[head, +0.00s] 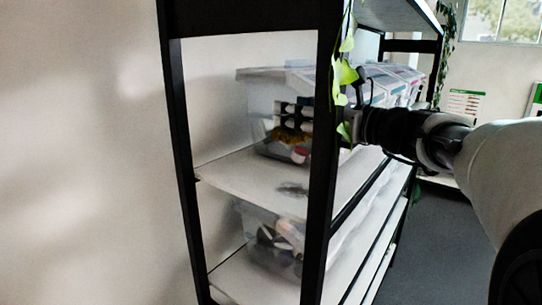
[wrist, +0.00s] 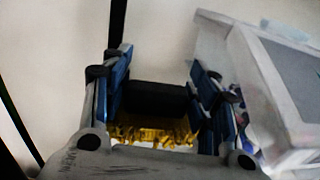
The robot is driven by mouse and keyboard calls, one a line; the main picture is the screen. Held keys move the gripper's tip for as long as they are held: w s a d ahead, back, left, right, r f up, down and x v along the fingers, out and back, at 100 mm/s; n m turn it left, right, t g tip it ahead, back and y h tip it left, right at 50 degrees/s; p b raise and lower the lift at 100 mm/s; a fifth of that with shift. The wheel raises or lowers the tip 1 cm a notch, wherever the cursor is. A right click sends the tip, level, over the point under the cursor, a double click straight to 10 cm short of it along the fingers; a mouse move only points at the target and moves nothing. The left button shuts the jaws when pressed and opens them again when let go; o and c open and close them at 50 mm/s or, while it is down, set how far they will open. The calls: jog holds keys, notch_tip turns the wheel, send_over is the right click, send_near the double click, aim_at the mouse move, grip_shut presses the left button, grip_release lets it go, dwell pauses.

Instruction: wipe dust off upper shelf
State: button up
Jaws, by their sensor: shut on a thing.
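My gripper (head: 294,115) is at the upper shelf (head: 232,178), reaching in past the black rack post. In the wrist view my gripper (wrist: 160,98) is shut on a brush with a black block (wrist: 157,96) and yellow bristles (wrist: 150,132), held between blue finger pads. The brush's yellow bristles (head: 292,136) show in the head view, above the shelf and in front of a clear bin. A dark dust smudge (head: 292,189) lies on the bare front part of the upper shelf. The brush is apart from the smudge.
Clear lidded bins (head: 275,78) stand on the upper shelf beside my gripper; a bin wall (wrist: 262,85) also shows at right in the wrist view. Another bin (head: 270,240) stands on the lower shelf. A black post (head: 320,190) and hanging leaves (head: 345,72) are close to my arm.

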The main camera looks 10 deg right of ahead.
jog(key=shift+s+d+f+b, duration=0.1)
jog(key=shift+d+f+b, duration=0.2)
jog(key=shift+f, duration=0.35)
jog(key=shift+s+d+f+b, duration=0.2)
jog(key=shift+d+f+b, duration=0.45)
jog(key=shift+b, duration=0.2)
jog(key=f+b, duration=0.6)
jog(key=shift+a+f, duration=0.2)
jog(key=shift+a, duration=0.05)
jog(key=shift+w+a+f+b, duration=0.1)
jog(key=shift+a+f+b, duration=0.05)
jog(key=shift+f+b, duration=2)
jog(key=shift+f, duration=0.3)
